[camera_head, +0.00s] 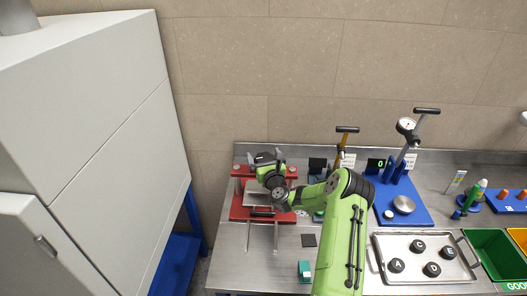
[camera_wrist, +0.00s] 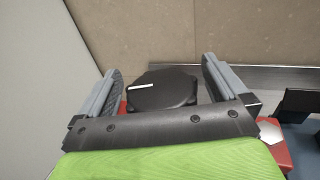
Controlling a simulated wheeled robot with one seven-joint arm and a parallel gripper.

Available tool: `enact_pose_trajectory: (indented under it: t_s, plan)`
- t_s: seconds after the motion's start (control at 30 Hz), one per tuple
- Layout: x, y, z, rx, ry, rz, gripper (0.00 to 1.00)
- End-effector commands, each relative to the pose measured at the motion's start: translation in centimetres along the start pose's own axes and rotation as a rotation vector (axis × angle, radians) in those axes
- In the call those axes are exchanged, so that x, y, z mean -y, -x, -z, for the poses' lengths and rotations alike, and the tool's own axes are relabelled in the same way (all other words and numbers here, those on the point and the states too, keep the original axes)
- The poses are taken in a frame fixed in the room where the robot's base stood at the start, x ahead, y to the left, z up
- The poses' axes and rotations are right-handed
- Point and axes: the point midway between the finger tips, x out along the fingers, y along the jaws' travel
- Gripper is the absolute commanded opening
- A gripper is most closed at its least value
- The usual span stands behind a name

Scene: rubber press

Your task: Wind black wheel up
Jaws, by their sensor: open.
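The black wheel (camera_wrist: 162,91) shows in the wrist view as a round black disc with a white line on its top, the line lying nearly level at the left. My gripper (camera_wrist: 160,78) is open, with one grey finger to the left of the wheel and one to the right. A gap shows between the wheel and each finger, wider on the right. In the head view my gripper (camera_head: 266,158) is over the red press (camera_head: 240,212) at the left of the bench. My wrist hides most of the wheel there.
A steel bench (camera_head: 345,270) holds a blue gauge stand (camera_head: 410,212) right of my arm. A tray (camera_head: 385,276) with several black lettered pieces is at the front right, beside a green bin (camera_head: 490,255). A large white cabinet (camera_head: 100,110) stands at the left. A tiled wall (camera_head: 330,60) is behind.

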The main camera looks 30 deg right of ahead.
Motion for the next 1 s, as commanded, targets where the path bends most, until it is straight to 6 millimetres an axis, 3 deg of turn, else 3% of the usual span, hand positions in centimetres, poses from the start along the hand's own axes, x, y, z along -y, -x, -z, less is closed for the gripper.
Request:
enact_pose_trajectory:
  t_s: [0.33, 0.67, 1.0]
  plan:
    - [0.00, -0.72, 0.16, -0.001, -0.002, 0.001, 1.00]
    - [0.00, -0.70, 0.14, -0.001, -0.001, 0.000, 0.49]
    - [0.07, -0.70, 0.26, 0.001, 0.000, -0.048, 0.49]
